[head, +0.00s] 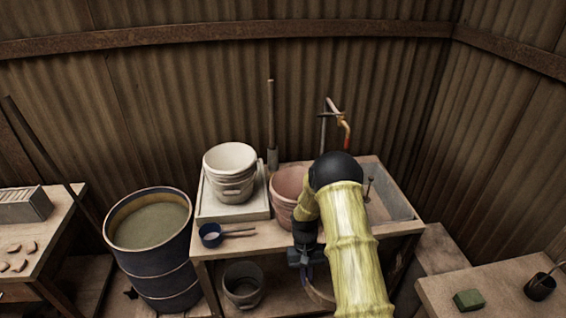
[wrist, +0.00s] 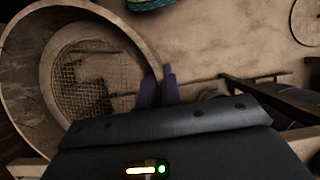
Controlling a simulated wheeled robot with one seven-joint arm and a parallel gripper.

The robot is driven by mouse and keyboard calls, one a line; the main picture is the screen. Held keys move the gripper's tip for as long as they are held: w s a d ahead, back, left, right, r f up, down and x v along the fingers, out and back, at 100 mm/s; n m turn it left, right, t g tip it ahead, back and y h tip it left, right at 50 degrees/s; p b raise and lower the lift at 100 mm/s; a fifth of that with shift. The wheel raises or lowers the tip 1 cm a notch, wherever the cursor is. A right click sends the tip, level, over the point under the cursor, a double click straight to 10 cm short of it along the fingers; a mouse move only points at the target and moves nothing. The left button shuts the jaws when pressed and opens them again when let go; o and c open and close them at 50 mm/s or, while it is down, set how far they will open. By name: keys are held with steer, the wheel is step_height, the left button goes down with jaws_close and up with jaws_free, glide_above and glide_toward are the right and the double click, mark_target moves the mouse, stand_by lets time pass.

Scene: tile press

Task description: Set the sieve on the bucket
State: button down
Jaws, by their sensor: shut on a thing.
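My gripper (head: 307,268) is shut on the rim of the sieve, in front of the table's front edge. In the wrist view the sieve (wrist: 25,62) is a wide round hoop with wire mesh at its bottom, and the fingers (wrist: 160,90) pinch its right side. In the head view only a curved strip of the sieve (head: 319,293) shows beside my arm, which hides the rest. A reddish bucket (head: 286,190) stands on the table behind my gripper, partly covered by my arm. A pale bucket (head: 230,172) stands on a tray to its left. The sieve is apart from both.
The wooden table (head: 232,250) holds the pale tray (head: 206,207), a blue scoop (head: 211,235) and a basin (head: 392,203) under a tap (head: 345,133). A dark bucket (head: 243,285) sits below. A water barrel (head: 152,265) stands left; a low bench (head: 440,300) stands right.

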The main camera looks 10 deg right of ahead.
step_height(320, 180, up, 16)
steer(key=p, duration=1.4)
steer(key=shift+f, duration=0.15)
